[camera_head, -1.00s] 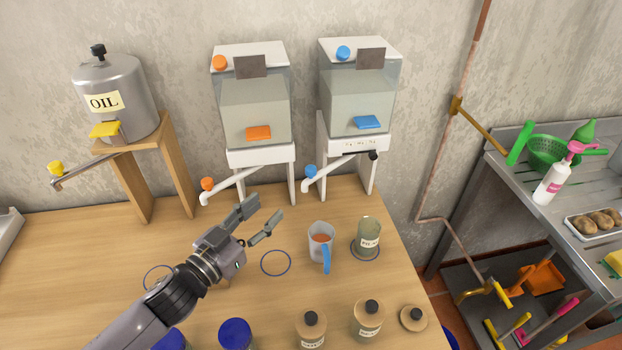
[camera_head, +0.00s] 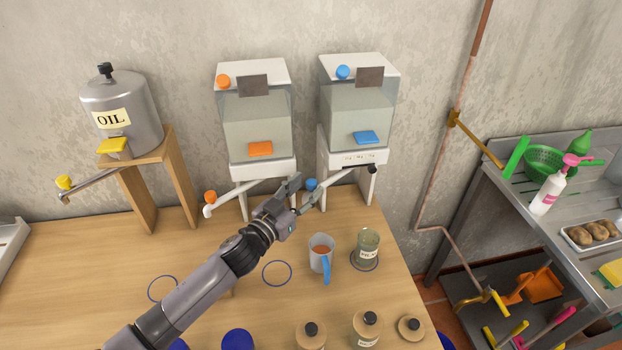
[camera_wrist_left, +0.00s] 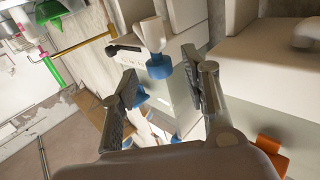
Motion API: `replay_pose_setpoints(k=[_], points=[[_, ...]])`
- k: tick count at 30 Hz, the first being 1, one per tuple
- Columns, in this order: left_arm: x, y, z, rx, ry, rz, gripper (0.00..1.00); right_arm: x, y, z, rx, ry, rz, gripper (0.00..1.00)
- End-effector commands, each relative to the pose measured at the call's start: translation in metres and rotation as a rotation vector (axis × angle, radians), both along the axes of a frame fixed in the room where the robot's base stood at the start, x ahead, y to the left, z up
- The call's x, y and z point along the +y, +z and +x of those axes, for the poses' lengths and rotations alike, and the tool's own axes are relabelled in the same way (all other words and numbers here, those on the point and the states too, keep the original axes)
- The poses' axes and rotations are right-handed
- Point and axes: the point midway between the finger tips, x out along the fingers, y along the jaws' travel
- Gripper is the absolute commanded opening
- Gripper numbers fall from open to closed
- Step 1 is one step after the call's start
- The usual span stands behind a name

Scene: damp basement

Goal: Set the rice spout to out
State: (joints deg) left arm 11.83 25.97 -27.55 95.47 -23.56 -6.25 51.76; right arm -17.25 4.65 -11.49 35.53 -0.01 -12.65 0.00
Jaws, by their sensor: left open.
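Two clear dispensers with white lids stand at the back; I cannot read which one holds rice. The right one (camera_head: 355,115) has blue parts, and its white spout (camera_head: 343,177) points down-left with a blue knob (camera_head: 311,184) at its end. The left one (camera_head: 257,130) has orange parts and a white spout (camera_head: 232,197) with an orange knob (camera_head: 211,197). My left gripper (camera_head: 303,194) is open at the blue knob. In the left wrist view the blue knob (camera_wrist_left: 160,66) shows between the open fingertips (camera_wrist_left: 168,82), without clear contact. My right gripper is out of view.
A measuring cup (camera_head: 320,254) with a blue handle and a labelled jar (camera_head: 367,246) stand below on the wooden table (camera_head: 80,270). Several lidded jars line the front. An oil can (camera_head: 122,110) on a wooden stand is at the left.

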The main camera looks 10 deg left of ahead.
Motion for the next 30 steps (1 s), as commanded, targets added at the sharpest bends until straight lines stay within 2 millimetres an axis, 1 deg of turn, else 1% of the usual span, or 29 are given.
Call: replay_pose_setpoints(k=[1,3,6,10,17,30], points=[[-0.003,0.002,0.008,-0.001,0.001,-0.001,0.42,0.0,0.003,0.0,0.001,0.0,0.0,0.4],[-0.006,0.001,0.015,0.001,0.001,-0.002,0.42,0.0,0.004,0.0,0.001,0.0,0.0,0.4],[-0.009,0.0,0.022,0.0,0.001,-0.001,0.42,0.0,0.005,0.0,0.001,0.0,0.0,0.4],[-0.011,0.0,0.025,0.0,0.0,-0.001,0.42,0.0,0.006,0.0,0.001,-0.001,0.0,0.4],[-0.011,-0.001,0.026,0.0,0.0,-0.001,0.42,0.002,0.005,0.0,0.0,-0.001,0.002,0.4],[-0.01,-0.001,0.025,0.0,0.0,-0.001,0.13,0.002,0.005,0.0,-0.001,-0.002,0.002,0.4]])
